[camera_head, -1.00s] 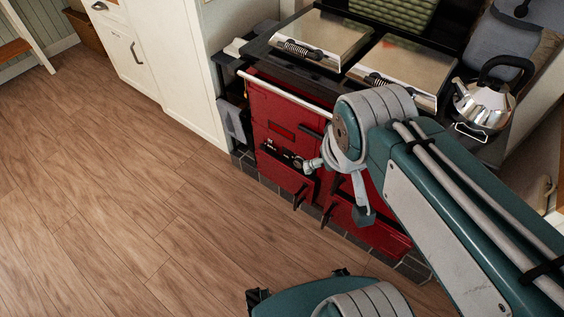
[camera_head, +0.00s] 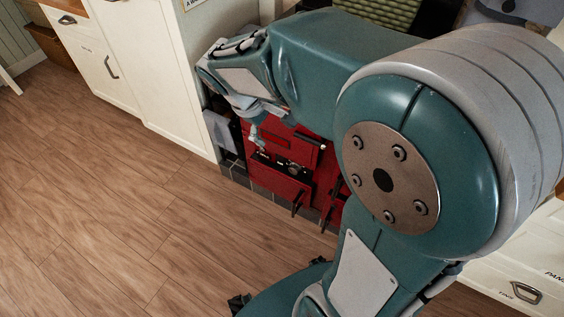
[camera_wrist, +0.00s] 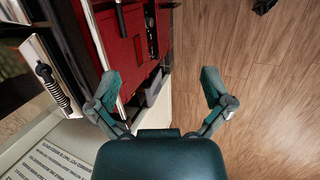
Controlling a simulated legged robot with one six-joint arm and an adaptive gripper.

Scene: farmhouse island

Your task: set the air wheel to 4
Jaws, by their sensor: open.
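The red range cooker (camera_head: 305,150) stands beyond my arm, and its upper part is mostly hidden by the arm. A dark strip on its front carries small round metal fittings (camera_head: 293,169); one may be the air wheel, but its numbers are too small to read. In the wrist view, the cooker's red front (camera_wrist: 122,40) is at the upper left, turned sideways, with the dark strip at its edge. My gripper (camera_wrist: 160,83) is open and empty, its two fingers spread apart. In the head view my gripper (camera_head: 257,130) hangs near the cooker's left front, apparently not touching the fittings.
White cabinets (camera_head: 165,70) stand left of the cooker. Wooden floor (camera_head: 120,200) is clear in front. A grey cloth (camera_wrist: 155,88) hangs by the cooker.

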